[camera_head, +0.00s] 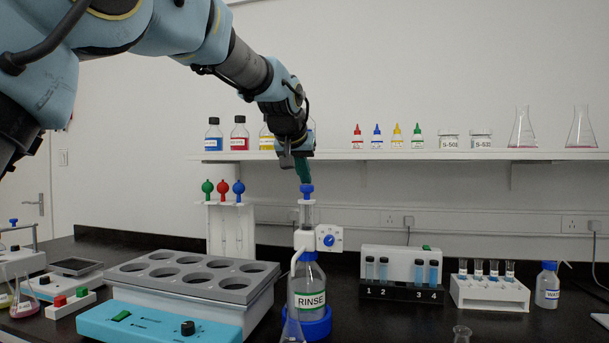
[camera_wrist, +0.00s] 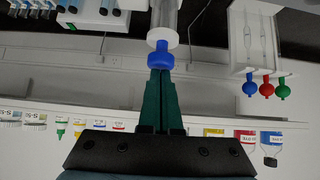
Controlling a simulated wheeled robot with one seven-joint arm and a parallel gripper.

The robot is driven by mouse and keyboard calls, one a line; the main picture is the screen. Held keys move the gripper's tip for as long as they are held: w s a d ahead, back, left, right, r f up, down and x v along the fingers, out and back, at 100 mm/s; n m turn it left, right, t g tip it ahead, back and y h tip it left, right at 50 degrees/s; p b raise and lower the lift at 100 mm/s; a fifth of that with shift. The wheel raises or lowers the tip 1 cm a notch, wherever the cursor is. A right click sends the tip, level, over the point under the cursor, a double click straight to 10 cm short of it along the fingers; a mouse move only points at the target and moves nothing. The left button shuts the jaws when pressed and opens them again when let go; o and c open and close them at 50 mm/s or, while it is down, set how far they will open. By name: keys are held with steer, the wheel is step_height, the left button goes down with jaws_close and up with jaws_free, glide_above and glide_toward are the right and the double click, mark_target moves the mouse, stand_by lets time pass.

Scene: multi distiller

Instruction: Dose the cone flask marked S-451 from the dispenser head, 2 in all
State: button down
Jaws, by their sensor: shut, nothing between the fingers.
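The dispenser head (camera_head: 305,235) is white, with a clear barrel, a blue knob (camera_head: 306,188) on top and a dial at its side. It sits on a bottle labelled RINSE (camera_head: 309,285) in a blue ring base. A cone flask (camera_head: 292,332) stands at the front left of the bottle, below the spout; it is cut off at the lower edge and no mark on it is readable. My gripper (camera_head: 305,181) is shut and empty, its green fingers pointing down just at the blue knob's top. In the wrist view the shut fingertips (camera_wrist: 161,73) meet the blue knob (camera_wrist: 160,57).
A grey block with round wells (camera_head: 190,273) stands to the left. A cuvette holder (camera_head: 401,292) and a white tube rack (camera_head: 490,293) stand to the right. The shelf (camera_head: 400,155) behind carries bottles and flasks. A clear vessel (camera_head: 461,333) shows at the front right.

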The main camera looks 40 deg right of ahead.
steer(key=shift+f, duration=0.35)
